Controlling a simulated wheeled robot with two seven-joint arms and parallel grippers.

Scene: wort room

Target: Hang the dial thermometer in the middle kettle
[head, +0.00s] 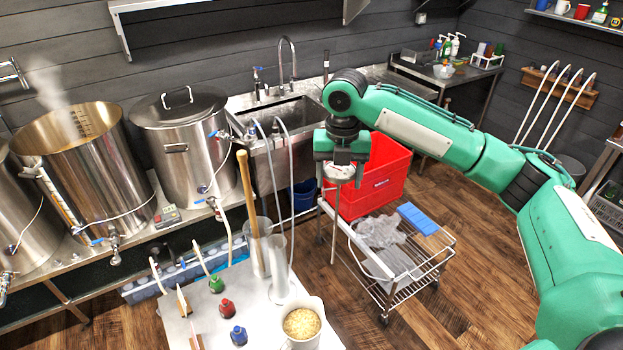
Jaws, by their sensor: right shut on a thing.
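Three steel kettles stand in a row on the left. The middle kettle (95,185) is open and steaming, with a scale marked on its inner wall. My right gripper (341,160) hangs in mid-air above the wire cart, well to the right of the kettles. It is shut on the dial thermometer (341,173). The dial sits just below the fingers, and its thin stem points nearly straight down. My left gripper is not in view.
The right kettle (183,150) has a lid on; the left kettle (20,225) is cut off by the frame. A white table (258,325) in front holds tall cylinders, a wooden paddle (246,190), small bottles and a mug.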

